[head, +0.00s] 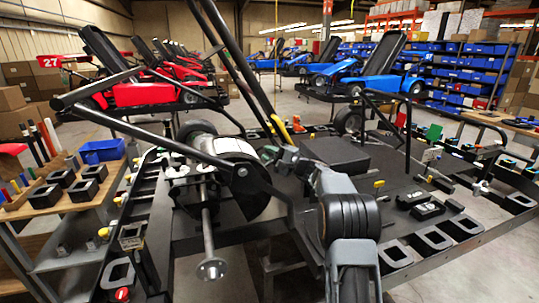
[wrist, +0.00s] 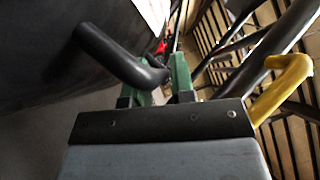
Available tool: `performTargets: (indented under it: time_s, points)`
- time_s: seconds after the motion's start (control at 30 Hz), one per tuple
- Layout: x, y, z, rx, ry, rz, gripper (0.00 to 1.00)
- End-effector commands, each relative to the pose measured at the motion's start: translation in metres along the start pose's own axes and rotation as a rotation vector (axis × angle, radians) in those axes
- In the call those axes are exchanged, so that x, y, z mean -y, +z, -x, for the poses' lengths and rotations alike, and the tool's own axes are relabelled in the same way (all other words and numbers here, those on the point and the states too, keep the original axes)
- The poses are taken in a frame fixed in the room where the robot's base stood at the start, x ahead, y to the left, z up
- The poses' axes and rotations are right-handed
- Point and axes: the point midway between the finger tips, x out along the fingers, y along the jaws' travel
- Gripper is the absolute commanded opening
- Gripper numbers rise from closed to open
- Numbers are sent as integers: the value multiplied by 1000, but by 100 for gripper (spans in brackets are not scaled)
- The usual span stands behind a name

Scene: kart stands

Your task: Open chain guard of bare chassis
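The bare chassis is a black frame (head: 190,236) with an axle and a large rounded dark cover (head: 262,190) beside my gripper. This cover looks like the chain guard, but I cannot be sure. In the wrist view a dark surface (wrist: 40,50) fills the upper left, with a black bent bar like a handle (wrist: 120,55) standing out from it. My gripper (head: 268,153) has green fingers, which show apart in the wrist view (wrist: 165,82). The bar passes across the left finger and hides part of it. I cannot tell whether the bar lies between the fingers.
A yellow bent bar (wrist: 282,88) is close on the right in the wrist view. Black tubes (head: 150,138) rise over the chassis at left. A workbench (head: 60,205) with blocks stands at left. Red karts (head: 150,92) and blue karts (head: 370,75) stand behind.

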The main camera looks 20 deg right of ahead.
Motion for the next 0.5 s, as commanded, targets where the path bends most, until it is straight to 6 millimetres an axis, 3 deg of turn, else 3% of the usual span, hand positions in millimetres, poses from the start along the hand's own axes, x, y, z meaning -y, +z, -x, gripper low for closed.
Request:
performTargets:
  time_s: [0.23, 0.5]
  points:
    - [-1, -2, 11, -4, -1, 0, 23]
    - [-3, -1, 62, -5, -1, 0, 23]
